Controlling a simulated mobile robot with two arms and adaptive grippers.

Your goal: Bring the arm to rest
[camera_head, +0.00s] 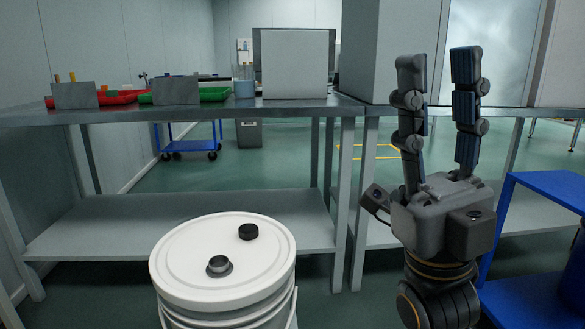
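My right gripper (440,110) shows at the right of the head view. It points upward, with its two dark fingers apart and nothing between them. It stands clear of the bucket, in front of the metal table. A white lidded bucket (190,262) stands in front, left of the gripper. Its lid has an open metal spout (218,265), and a black cap (249,232) lies on the lid beside it. My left gripper is not in view.
A metal table (210,111) with a lower shelf (120,228) spans behind. It carries red (118,97) and green (214,93) trays and a white box (295,63). A blue cart (555,187) stands close at the right of my gripper. Another blue cart (190,147) is farther back.

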